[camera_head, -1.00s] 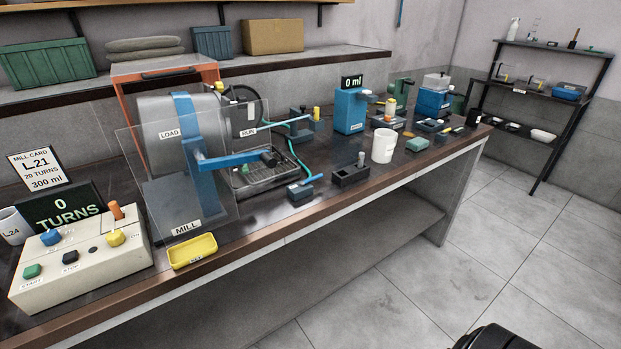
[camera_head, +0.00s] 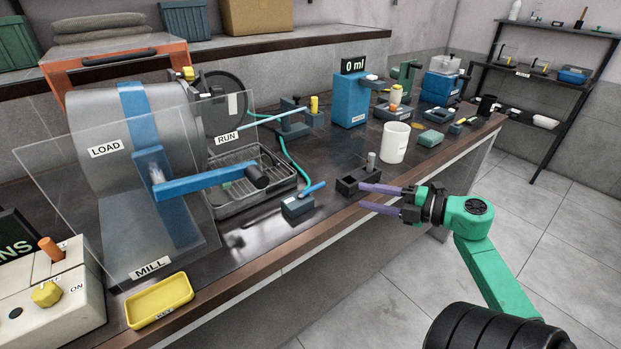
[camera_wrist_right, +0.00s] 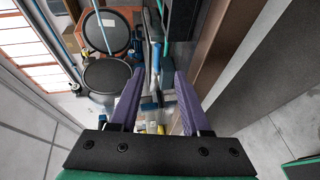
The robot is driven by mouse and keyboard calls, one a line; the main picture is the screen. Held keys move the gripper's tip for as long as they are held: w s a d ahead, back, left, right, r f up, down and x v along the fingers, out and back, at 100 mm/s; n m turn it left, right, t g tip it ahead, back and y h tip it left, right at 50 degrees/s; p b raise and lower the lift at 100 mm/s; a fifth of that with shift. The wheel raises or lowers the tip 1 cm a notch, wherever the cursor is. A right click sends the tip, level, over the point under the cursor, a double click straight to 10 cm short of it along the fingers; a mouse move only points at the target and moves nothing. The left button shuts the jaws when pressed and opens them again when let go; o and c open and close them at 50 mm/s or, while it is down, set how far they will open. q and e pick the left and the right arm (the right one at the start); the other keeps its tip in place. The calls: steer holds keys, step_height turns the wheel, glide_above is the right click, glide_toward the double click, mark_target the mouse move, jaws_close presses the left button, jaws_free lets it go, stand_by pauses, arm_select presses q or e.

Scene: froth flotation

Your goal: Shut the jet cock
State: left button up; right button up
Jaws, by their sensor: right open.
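The jet cock appears to be the small dark blue block (camera_head: 298,206) with a bright blue lever (camera_head: 314,188), near the bench's front edge. The lever slants up to the right, and a green hose (camera_head: 291,160) runs down close behind it. My right gripper (camera_head: 362,197) is open and empty, to the right of the cock and apart from it, its purple fingers pointing left. In the right wrist view, a blue handle (camera_wrist_right: 155,58) shows between the open fingers of the gripper (camera_wrist_right: 160,73). My left gripper is out of view.
A dark block with a grey peg (camera_head: 371,160) stands just behind my right fingers. A white cup (camera_head: 395,143) is farther back. The mill's clear guard (camera_head: 60,200), blue arm (camera_head: 205,182) and yellow tray (camera_head: 160,301) lie left. Bare bench lies between cock and tray.

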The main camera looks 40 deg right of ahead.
steer(key=p, duration=0.1)
glide_toward(317, 185)
steer(key=shift+w+a+f, duration=0.1)
steer(key=shift+w+a, duration=0.3)
steer(key=shift+w, duration=0.25)
steer(key=x, duration=0.5)
steer(key=p+x, duration=0.1)
steer(key=x, duration=0.2)
steer(key=shift+d+f, duration=0.3)
steer(key=shift+w+a, duration=0.25)
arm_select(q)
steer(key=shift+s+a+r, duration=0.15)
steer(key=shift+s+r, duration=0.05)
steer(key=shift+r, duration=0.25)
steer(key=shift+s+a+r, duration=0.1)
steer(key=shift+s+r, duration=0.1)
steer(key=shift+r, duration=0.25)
arm_select(e)
steer(key=shift+f, duration=0.1)
steer(key=shift+c, duration=0.4)
jaws_close()
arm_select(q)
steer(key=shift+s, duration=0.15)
arm_select(e)
steer(key=shift+f, duration=0.1)
